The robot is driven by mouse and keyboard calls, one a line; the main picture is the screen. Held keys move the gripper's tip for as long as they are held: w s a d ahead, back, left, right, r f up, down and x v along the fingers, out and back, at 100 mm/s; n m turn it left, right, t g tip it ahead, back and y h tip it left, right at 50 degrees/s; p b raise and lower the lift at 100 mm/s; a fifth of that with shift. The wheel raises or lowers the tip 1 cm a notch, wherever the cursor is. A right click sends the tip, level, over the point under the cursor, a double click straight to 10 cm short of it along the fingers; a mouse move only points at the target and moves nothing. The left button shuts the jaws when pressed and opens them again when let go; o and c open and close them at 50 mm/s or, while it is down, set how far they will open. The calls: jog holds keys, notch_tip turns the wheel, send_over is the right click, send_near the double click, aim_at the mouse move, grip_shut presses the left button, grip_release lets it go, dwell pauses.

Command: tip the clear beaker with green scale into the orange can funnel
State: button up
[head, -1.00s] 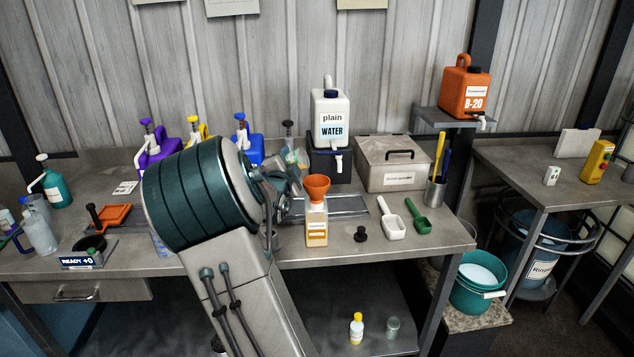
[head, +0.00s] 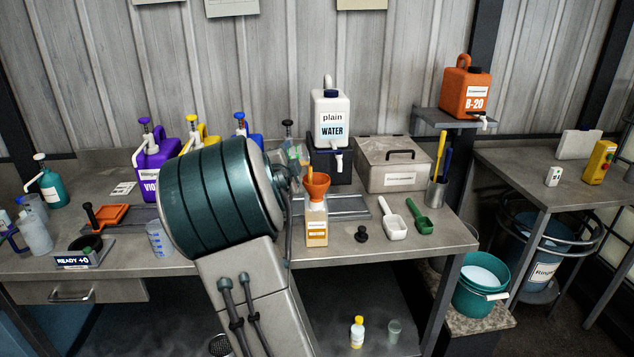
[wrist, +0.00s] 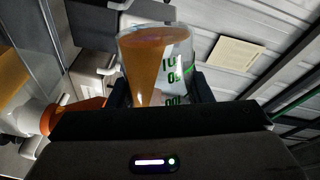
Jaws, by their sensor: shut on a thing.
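The clear beaker with green scale (wrist: 180,68) shows in the wrist view, with orange-brown liquid lying slanted in it, so it is tilted. My gripper (wrist: 162,88) is shut on it. The orange funnel (head: 316,184) sits upright in the pale can with amber contents (head: 316,224) on the bench. An orange shape at the left of the wrist view (wrist: 78,115) appears to be the funnel. In the head view my arm mostly hides the gripper and beaker, left of the funnel. A thin amber streak shows at the funnel's mouth; I cannot tell whether it is flowing liquid.
A beaker with blue markings (head: 159,240) stands left of my arm. The white water jug (head: 331,120) and grey box (head: 392,165) stand behind. A white scoop (head: 393,220), green scoop (head: 420,217) and black stopper (head: 361,234) lie right of the can.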

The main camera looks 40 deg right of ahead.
aim_at(301, 155)
jog(key=shift+s+d+r+m+b, duration=0.45)
jog(key=shift+m+b, duration=0.45)
jog(key=shift+b, duration=0.85)
jog(key=shift+s+f+m+b, duration=0.15)
jog(key=shift+f+m+b, duration=0.5)
jog(key=shift+b, duration=1.25)
jog(key=shift+s+d+r+m+b, duration=0.2)
jog(key=shift+r+m+b, duration=0.25)
jog(key=shift+m+b, duration=0.55)
jog(key=shift+s+d+r+m+b, duration=0.2)
jog(key=shift+r+m+b, duration=0.25)
jog(key=shift+m+b, duration=0.5)
jog(key=shift+s+d+r+m+b, duration=0.2)
jog(key=shift+d+m+b, duration=0.05)
jog(key=shift+m+b, duration=0.5)
jog(key=shift+s+d+r+m+b, duration=0.2)
jog(key=shift+m+b, duration=0.45)
jog(key=shift+b, duration=0.15)
